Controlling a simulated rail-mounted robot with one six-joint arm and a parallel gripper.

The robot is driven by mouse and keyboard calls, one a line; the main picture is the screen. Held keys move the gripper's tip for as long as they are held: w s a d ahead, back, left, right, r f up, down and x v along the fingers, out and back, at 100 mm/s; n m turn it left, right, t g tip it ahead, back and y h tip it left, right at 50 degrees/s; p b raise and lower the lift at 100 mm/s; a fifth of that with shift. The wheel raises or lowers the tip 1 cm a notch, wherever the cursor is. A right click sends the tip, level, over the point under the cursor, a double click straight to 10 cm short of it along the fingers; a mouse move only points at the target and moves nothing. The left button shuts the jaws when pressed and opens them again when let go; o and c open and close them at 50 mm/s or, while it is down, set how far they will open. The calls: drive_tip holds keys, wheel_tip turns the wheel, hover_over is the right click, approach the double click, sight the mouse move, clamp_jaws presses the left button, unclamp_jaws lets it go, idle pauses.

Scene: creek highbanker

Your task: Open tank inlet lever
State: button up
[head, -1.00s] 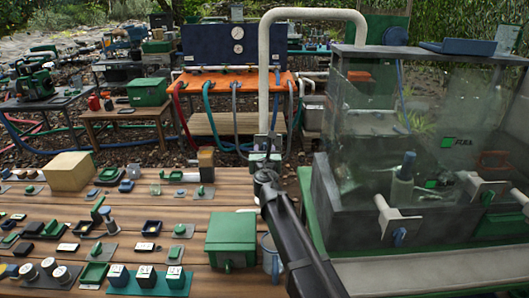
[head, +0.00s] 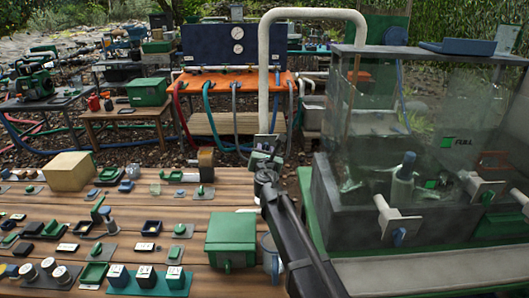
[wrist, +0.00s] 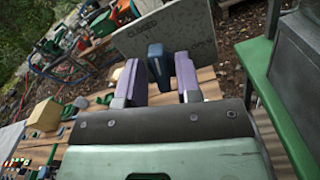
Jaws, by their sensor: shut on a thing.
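In the wrist view, a dark blue lever handle (wrist: 157,62) stands between the two purple-grey fingers of my gripper (wrist: 158,78). My gripper is shut on it. A grey plate (wrist: 180,30) with faint lettering is behind the handle and looks tilted in this view. In the head view, my gripper (head: 264,160) is at the far edge of the wooden bench, in front of the plate (head: 265,142). The lever itself is hidden there by my gripper.
A clear-walled tank (head: 430,110) with a dark base stands close on the right. A thick white pipe (head: 277,60) rises behind my gripper. A green box (head: 230,238) and many small controls sit on the wooden bench (head: 200,212). An orange hose table (head: 235,82) is farther back.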

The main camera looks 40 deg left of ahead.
drive_tip(key=shift+w+d+f+m, duration=0.1)
drive_tip(key=shift+f+m, duration=0.05)
drive_tip(key=shift+m, duration=3.55)
drive_tip(key=shift+d+f+m, duration=0.1)
drive_tip(key=shift+f+m, duration=0.05)
drive_tip(key=shift+m, duration=3.55)
drive_tip(key=o, duration=0.6)
drive_tip(key=v, duration=1)
drive_tip(key=shift+s+d, duration=0.2)
drive_tip(key=shift+s, duration=0.1)
